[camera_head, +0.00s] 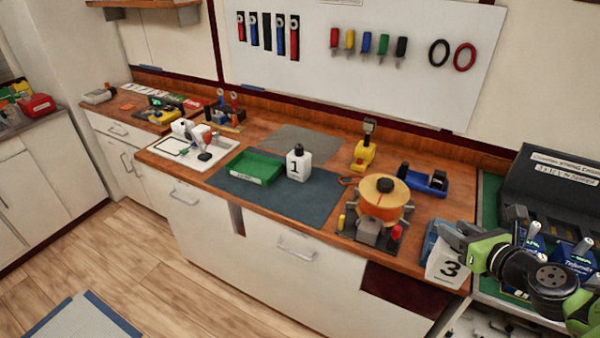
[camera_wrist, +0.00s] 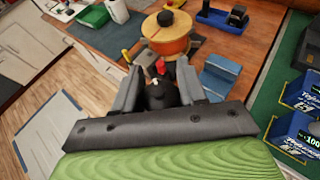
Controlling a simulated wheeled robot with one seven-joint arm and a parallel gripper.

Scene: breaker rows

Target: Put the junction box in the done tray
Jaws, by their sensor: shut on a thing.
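A white box marked 3 (camera_head: 445,268), which I take to be the junction box, is at the counter's front right, slightly tilted in the picture. My gripper (camera_head: 452,236) is at its top, with the fingers closed around a dark rounded part. In the wrist view my gripper (camera_wrist: 160,82) has this dark part (camera_wrist: 163,95) between its fingers; the white body is hidden there. I cannot tell whether the box touches the counter. A green tray (camera_head: 252,168) with a white label, possibly the done tray, lies empty on the dark mat, left of a white box marked 1 (camera_head: 299,163).
An orange round device (camera_head: 383,205) on a dark base stands between my gripper and the mat. A blue item (camera_head: 431,240) is just behind the held box. Blue bins (camera_head: 574,262) and a black case (camera_head: 556,180) crowd the right. The mat's front (camera_head: 285,200) is clear.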

